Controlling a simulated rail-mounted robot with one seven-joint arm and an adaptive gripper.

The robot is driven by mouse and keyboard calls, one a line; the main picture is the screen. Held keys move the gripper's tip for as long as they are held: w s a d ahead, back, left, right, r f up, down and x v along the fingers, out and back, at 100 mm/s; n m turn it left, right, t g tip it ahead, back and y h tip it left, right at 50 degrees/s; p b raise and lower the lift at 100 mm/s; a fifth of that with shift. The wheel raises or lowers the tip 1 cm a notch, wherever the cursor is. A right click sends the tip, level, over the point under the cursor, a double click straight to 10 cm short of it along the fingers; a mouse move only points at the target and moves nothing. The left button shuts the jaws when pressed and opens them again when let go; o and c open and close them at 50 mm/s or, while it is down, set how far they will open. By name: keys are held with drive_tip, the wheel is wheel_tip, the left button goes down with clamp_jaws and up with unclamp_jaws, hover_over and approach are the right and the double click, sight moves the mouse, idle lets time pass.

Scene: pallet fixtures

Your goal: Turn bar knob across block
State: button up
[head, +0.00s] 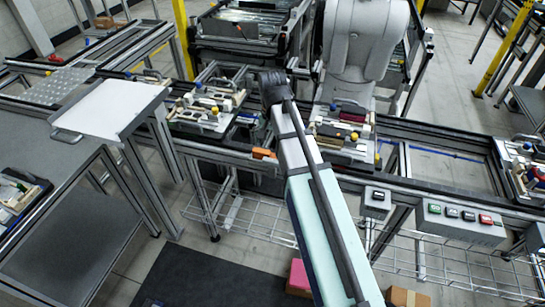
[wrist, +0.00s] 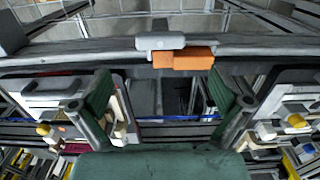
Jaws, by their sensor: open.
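My gripper (wrist: 163,108) is open and empty in the wrist view, with its two green-sided fingers wide apart over the gap between two pallet fixtures. In the head view my own arm hides it. The left fixture (head: 205,112) and the middle fixture (head: 342,132) carry pale blocks and small coloured parts. Yellow round knobs show beside the fingers in the wrist view, one at left (wrist: 43,129) and one at right (wrist: 296,121). I cannot tell which part is the bar knob or how it is turned. No fixture part is between the fingers.
An orange block (wrist: 194,60) sits at the near rail (wrist: 100,50) beside a grey bracket. A button box (head: 460,217) is on the front rail at right. A white-topped stand (head: 110,105) is at left. Another fixture (head: 525,165) is at far right.

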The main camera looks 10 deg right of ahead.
sight(273, 160)
drive_tip(key=shift+f+p, duration=0.9)
drive_tip(key=shift+f, duration=3.1)
drive_tip(key=c, duration=1.2)
